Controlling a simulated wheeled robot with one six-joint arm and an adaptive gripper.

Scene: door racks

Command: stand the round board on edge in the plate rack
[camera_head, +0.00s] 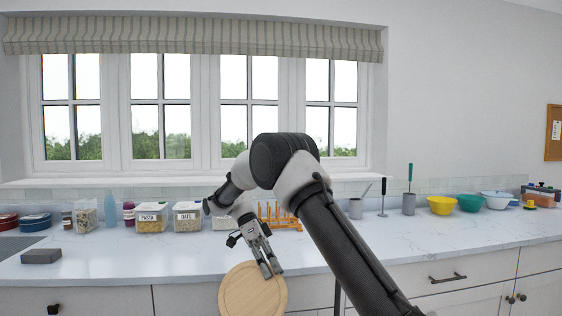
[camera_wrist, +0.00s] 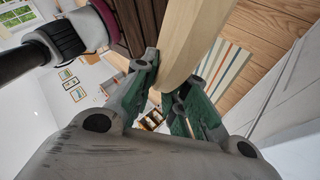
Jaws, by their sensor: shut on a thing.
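The round board (camera_head: 252,291) is pale wood with a rim line. It hangs in front of the counter's front edge, its face toward the head camera. My gripper (camera_head: 270,268) is shut on the board's upper edge. In the wrist view my gripper (camera_wrist: 166,92) has the board (camera_wrist: 195,40) between its fingers, seen edge-on. The plate rack (camera_head: 285,217) is orange-brown wood with upright pegs and stands on the counter behind my gripper.
The white counter (camera_head: 130,262) is clear in front of the rack. Left of the rack stand a pasta box (camera_head: 151,218) and an oats box (camera_head: 188,217). A grey block (camera_head: 41,256) lies at left.

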